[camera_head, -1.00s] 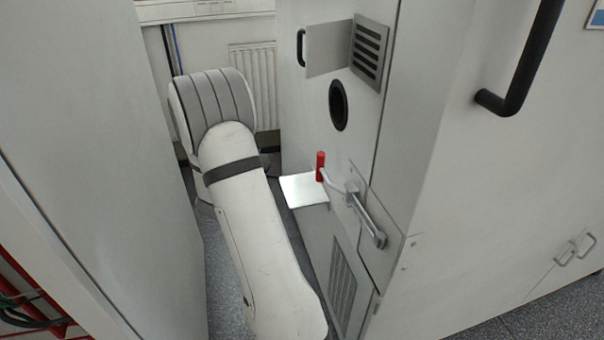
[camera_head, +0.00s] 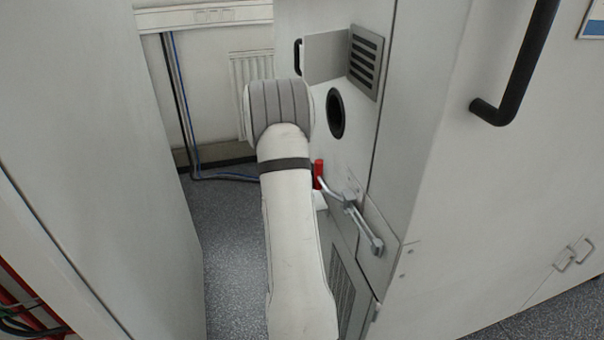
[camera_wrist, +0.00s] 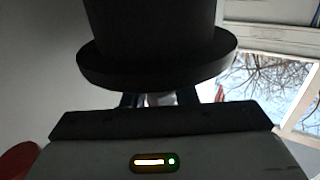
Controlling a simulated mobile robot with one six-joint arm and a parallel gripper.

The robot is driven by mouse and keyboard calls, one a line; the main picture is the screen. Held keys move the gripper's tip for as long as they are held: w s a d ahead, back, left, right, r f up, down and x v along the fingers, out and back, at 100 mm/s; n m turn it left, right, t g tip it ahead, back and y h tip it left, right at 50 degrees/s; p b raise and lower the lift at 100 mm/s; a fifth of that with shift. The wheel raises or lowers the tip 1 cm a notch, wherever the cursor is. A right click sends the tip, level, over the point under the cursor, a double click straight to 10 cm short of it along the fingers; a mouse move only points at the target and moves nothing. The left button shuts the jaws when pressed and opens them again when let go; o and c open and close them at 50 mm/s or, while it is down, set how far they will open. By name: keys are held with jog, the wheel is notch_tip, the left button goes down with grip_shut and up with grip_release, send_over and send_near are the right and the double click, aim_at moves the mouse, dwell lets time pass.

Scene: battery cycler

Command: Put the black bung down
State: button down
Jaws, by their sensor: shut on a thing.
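The black bung (camera_wrist: 155,45) fills the upper middle of the wrist view, with its wide flange towards my gripper. My gripper (camera_wrist: 160,100) is shut on it; the fingers are mostly hidden behind the gripper body and the flange. In the head view my arm hides the gripper and the bung. A round dark port (camera_head: 336,113) is open in the cabinet's side. A small white shelf (camera_head: 320,200) sticks out below it, mostly hidden behind my arm.
A red-handled lever (camera_head: 318,173) stands out from the cabinet (camera_head: 440,200) close to my arm. A hinged flap (camera_head: 325,54) stands open beside a vent grille (camera_head: 366,62). A grey panel (camera_head: 90,150) bounds the left. Floor (camera_head: 232,250) between them is clear.

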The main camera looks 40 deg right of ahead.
jog(key=shift+s+d+f, duration=0.1)
jog(key=shift+d+f, duration=0.05)
jog(key=shift+f, duration=1.65)
jog(key=shift+f, duration=0.1)
jog(key=shift+f, duration=0.1)
jog(key=c, duration=1.1)
grip_release()
jog(key=shift+c, duration=0.2)
